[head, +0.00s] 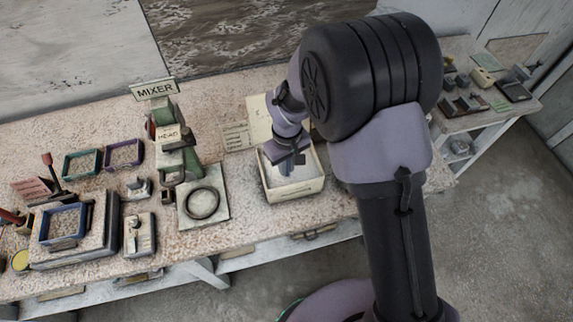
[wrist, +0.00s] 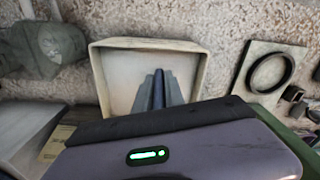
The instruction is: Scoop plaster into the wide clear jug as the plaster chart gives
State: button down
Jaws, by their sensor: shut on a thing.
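A cream open bin (head: 293,190) stands on the bench right of the mixer, with pale material inside; it also shows in the wrist view (wrist: 199,75). My gripper (head: 287,166) points down into the bin. In the wrist view its fingers (wrist: 158,92) are close together over the bin. It is shut on what seems to be a scoop, mostly hidden by the fingers and the bin walls. Cream sheets with writing, perhaps the plaster chart (head: 238,137), lie behind the bin. I cannot make out the wide clear jug; my arm covers part of the bench.
The green mixer (head: 180,160) stands left of the bin, beside a plate with a dark ring (head: 203,203). Coloured frames (head: 124,154) and small tools crowd the left bench. A grey-green sack-like thing (wrist: 42,48) lies beside the bin. A second table (head: 480,105) is at right.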

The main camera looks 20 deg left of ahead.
notch_tip(320, 180, up, 10)
jog(key=p, duration=0.7)
jog(key=shift+r, duration=0.15)
